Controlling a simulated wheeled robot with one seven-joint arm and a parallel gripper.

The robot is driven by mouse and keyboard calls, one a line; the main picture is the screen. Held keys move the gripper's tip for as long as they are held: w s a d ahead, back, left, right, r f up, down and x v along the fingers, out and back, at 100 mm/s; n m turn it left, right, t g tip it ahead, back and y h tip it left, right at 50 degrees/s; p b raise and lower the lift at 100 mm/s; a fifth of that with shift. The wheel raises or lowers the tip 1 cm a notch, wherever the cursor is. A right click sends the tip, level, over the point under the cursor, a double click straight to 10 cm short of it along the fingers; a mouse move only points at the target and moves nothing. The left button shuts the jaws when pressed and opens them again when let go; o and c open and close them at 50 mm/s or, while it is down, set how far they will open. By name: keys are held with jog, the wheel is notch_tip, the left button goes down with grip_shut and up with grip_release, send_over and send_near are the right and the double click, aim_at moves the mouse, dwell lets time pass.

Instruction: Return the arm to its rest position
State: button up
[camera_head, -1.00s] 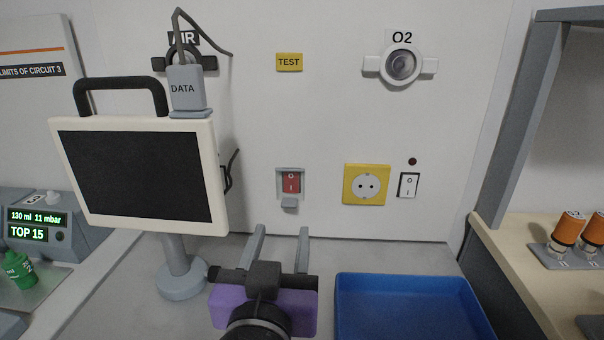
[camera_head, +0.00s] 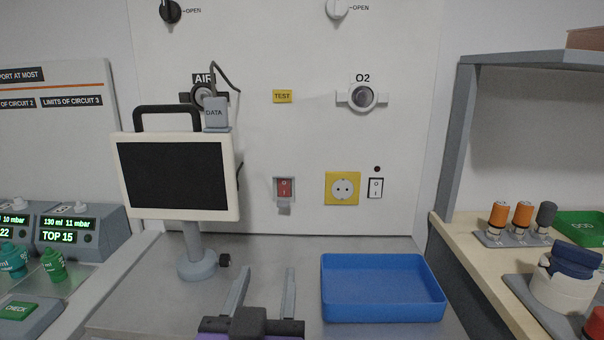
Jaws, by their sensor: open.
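My gripper (camera_head: 264,277) is at the bottom middle of the head view, over the grey counter (camera_head: 262,248). Its two long grey fingers stand well apart and point toward the wall. Nothing shows between them. The purple part of my wrist is cut off by the lower picture edge, and the rest of my arm is out of sight.
A blue tray (camera_head: 384,315) sits right of my gripper. A monitor (camera_head: 178,175) on a round-footed stand is to the left. The wall behind has a red switch (camera_head: 284,187) and a yellow socket (camera_head: 342,188). A wooden shelf (camera_head: 446,222) with canisters stands at right.

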jog(key=s+a+r+n+t+y, duration=0.2)
jog(key=s+a+r+n+y, duration=0.1)
jog(key=a+n+y, duration=0.25)
jog(key=s+d+f+n+g+y, duration=0.1)
jog(key=s+d+f+n+y, duration=0.25)
jog(key=s+d+f, duration=0.85)
jog(key=s+d+f+m+g+h, duration=0.2)
jog(key=s+d+f+m+h, duration=0.2)
jog(key=s+d+f, duration=0.45)
jog(key=s+d+f+m+g+h, duration=0.2)
jog(key=s+d+f+m+h, duration=0.25)
jog(key=s+d, duration=0.6)
notch_tip(320, 180, up, 17)
jog(key=p, duration=1.8)
jog(key=shift+s+a+r, duration=0.2)
jog(key=shift+s+a, duration=0.05)
jog(key=shift+s, duration=0.05)
